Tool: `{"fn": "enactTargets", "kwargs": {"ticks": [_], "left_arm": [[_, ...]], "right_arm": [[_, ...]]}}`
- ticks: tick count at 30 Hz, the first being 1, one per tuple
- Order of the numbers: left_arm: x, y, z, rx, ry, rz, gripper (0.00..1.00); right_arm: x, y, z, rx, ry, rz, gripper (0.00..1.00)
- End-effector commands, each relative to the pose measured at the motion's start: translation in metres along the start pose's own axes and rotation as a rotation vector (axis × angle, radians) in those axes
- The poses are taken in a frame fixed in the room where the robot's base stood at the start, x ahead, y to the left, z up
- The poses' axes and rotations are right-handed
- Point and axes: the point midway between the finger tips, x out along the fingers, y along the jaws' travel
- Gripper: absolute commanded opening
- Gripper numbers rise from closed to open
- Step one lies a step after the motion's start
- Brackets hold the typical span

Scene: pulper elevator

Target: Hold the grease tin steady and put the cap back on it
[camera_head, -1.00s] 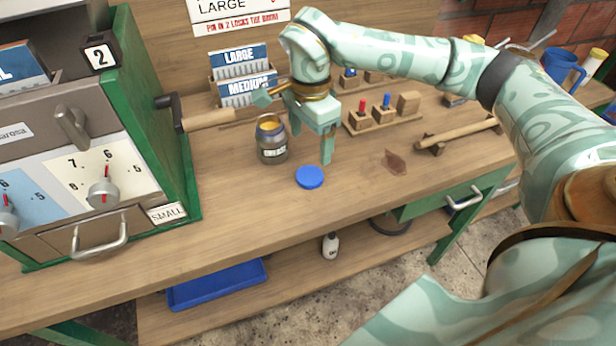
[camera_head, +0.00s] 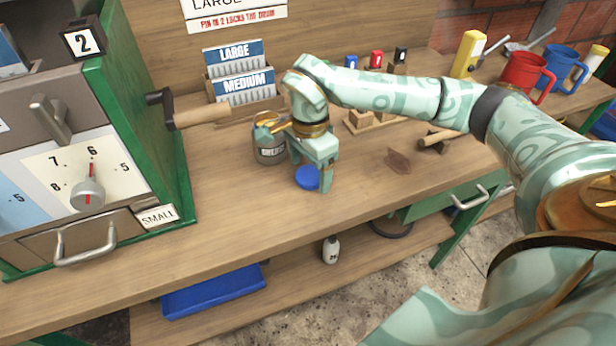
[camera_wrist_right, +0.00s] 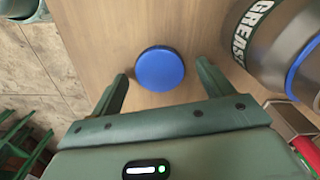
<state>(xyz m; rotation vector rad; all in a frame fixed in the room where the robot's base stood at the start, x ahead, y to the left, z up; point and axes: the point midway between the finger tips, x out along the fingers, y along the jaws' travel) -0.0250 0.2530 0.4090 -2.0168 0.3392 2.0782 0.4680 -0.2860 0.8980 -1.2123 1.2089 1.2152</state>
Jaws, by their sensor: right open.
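The blue cap (camera_head: 307,178) lies flat on the bench top, near its front edge. The grease tin (camera_head: 270,150) stands upright just left of it, open, with yellowish grease at its mouth and a blue band near its rim. My right gripper (camera_head: 312,180) is open and empty, right over the cap. In the right wrist view the cap (camera_wrist_right: 160,69) lies ahead of and between the two spread fingers (camera_wrist_right: 163,90), not touching them. The labelled tin (camera_wrist_right: 268,45) is at the right there, beside one finger. My left gripper is in neither view.
A green-sided machine with dials (camera_head: 90,190) and a wooden-handled crank (camera_head: 203,115) stands left of the tin. Card holders (camera_head: 245,88) and small wooden blocks (camera_head: 368,120) are behind. A brown scrap (camera_head: 398,161) lies to the right. The bench front between machine and cap is clear.

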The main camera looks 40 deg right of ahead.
Motion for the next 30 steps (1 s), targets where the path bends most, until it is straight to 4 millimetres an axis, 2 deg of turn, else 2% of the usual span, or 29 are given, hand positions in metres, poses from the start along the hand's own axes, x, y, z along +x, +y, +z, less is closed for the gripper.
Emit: {"fn": "enactTargets", "kwargs": {"ticks": [3, 13, 18, 22, 23, 30], "left_arm": [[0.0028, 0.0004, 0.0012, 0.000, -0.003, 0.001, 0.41], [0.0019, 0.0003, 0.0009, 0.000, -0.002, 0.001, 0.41], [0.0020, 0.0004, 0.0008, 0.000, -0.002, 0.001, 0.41], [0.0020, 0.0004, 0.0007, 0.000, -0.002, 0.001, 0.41], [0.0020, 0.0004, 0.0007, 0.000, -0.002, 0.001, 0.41], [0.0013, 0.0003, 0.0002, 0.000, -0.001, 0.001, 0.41]], "right_arm": [[0.0073, 0.0000, 0.0001, 0.000, -0.001, 0.000, 0.80], [0.0062, -0.0001, 0.0002, 0.000, 0.000, -0.002, 0.80], [0.0063, -0.0001, 0.0002, 0.000, 0.000, -0.001, 0.33], [0.0063, -0.0001, 0.0002, 0.000, 0.000, -0.001, 0.33], [0.0063, -0.0001, 0.0002, 0.000, 0.000, -0.001, 0.29], [0.0049, -0.0001, 0.0002, 0.000, 0.000, -0.002, 0.29]]}}
